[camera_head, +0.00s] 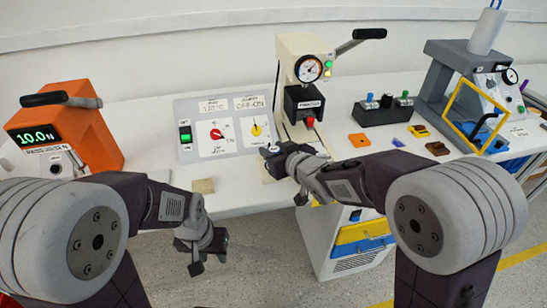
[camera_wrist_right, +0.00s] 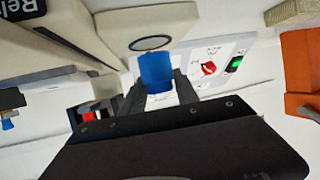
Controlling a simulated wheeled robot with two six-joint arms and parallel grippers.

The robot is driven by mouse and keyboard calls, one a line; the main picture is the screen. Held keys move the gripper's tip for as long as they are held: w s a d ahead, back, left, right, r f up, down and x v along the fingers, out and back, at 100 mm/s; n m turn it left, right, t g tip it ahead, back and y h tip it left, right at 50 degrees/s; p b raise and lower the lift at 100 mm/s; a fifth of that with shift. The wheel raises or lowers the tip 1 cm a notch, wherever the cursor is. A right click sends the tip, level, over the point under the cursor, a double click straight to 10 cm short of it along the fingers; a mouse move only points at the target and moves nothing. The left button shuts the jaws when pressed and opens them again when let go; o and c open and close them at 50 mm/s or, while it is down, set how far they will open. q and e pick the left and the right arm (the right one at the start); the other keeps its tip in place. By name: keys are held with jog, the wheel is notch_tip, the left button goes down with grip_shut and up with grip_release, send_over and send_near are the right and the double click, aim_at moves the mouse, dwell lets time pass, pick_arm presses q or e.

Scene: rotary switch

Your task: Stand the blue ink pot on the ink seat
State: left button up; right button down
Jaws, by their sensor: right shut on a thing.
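The blue ink pot (camera_wrist_right: 157,72) is between the two fingers of my right gripper (camera_wrist_right: 160,88), which is shut on it. In the head view my right gripper (camera_head: 275,158) is in front of the cream press (camera_head: 298,60), over its base, and hides the pot. In the wrist view a dark ring (camera_wrist_right: 150,42) on a cream plate, which looks like the ink seat, lies just beyond the pot. I cannot tell whether the pot touches it. My left gripper (camera_head: 208,256) hangs empty and open in front of the table edge.
A switch panel (camera_head: 226,128) with red and yellow knobs is left of the press, and an orange device (camera_head: 80,130) stands further left. A black box (camera_head: 384,111), small coloured blocks and a grey press with a yellow frame (camera_head: 475,115) are at right. A tan block (camera_head: 203,186) lies near the front edge.

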jog(key=shift+f, duration=0.8)
jog(key=shift+w+r, duration=0.1)
jog(key=shift+r, duration=0.05)
jog(key=shift+f, duration=0.2)
jog(key=c, duration=0.9)
grip_release()
pick_arm(q)
jog(key=shift+f, duration=0.5)
